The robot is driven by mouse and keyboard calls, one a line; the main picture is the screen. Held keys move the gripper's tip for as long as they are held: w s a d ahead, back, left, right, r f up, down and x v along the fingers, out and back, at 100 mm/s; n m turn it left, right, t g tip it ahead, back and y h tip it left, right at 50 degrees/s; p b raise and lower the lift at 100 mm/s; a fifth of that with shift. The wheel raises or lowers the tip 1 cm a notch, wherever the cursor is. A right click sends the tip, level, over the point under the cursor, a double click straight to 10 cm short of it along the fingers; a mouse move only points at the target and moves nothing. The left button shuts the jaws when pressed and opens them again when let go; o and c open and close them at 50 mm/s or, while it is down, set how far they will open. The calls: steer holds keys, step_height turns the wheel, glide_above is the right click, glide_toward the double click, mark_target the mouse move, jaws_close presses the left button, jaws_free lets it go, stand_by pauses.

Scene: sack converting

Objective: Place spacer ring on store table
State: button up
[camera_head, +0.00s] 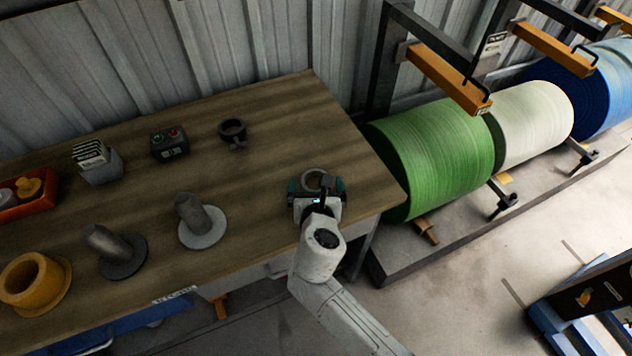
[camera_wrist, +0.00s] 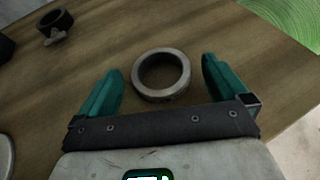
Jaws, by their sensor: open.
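The spacer ring (camera_wrist: 161,94), a grey metal ring, lies flat on the wooden store table (camera_wrist: 214,32) near its right end. In the wrist view it sits between my two teal fingers, with a gap on each side. In the head view the ring (camera_head: 313,173) shows just beyond my gripper (camera_head: 317,185), partly hidden by it. My gripper (camera_wrist: 161,85) is open and holds nothing. The table (camera_head: 290,120) also shows in the head view with its front edge below my wrist.
A dark clamp collar (camera_head: 232,131), a button box (camera_head: 169,144) and a card holder (camera_head: 98,160) stand at the back. Two grey flanged posts (camera_head: 198,220) (camera_head: 112,250), a yellow flanged core (camera_head: 35,283) and an orange tray (camera_head: 28,199) stand left. A green roll (camera_head: 435,155) is beyond the right edge.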

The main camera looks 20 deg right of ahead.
steer(key=v, duration=1.1)
steer(key=shift+p, duration=0.35)
steer(key=shift+w, duration=0.1)
steer(key=s+d+f+m+g, duration=0.3)
steer(key=s+d+m, duration=0.25)
steer(key=m, duration=0.25)
steer(key=s+d+f+m+g, duration=0.3)
steer(key=s+d+m+g, duration=0.1)
steer(key=d+m, duration=0.35)
steer(key=s+f+m+g+y, duration=0.2)
steer(key=s+m+g+y, duration=0.2)
steer(key=s+m, duration=0.9)
steer(key=m+y, duration=0.1)
steer(key=m, duration=0.2)
steer(key=shift+s, duration=0.3)
steer(key=shift+a+f, duration=0.1)
steer(key=shift+f, duration=0.05)
